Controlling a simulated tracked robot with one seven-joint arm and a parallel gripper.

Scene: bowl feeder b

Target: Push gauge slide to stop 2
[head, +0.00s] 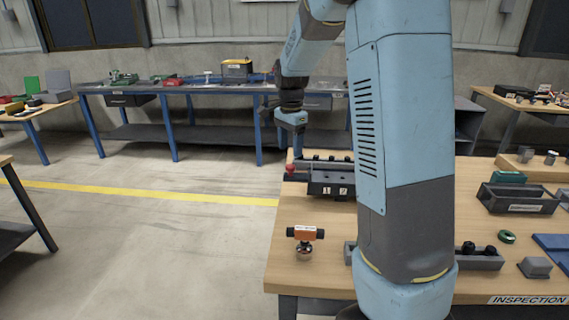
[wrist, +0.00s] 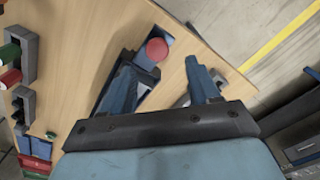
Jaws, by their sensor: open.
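The gauge (head: 331,179) is a dark block on the bench with labels 1 and 2 on its front. Its slide has a round red knob (head: 290,168) that sticks out at the left end, left of label 1. In the wrist view the red knob (wrist: 157,49) shows at the upper end of the gauge's channel. My gripper (head: 297,140) is above and behind the gauge's left end, and apart from it as far as I can see. In the wrist view my gripper (wrist: 162,72) is open and empty, with the knob between the finger lines. The left finger hides part of the channel.
An orange-and-black device (head: 304,234) stands on the front left of the wooden bench (head: 290,262). My arm hides the bench's middle. A black bin (head: 518,199) and a green ring (head: 506,237) are at the right. Bare wood lies between the gauge and the orange device.

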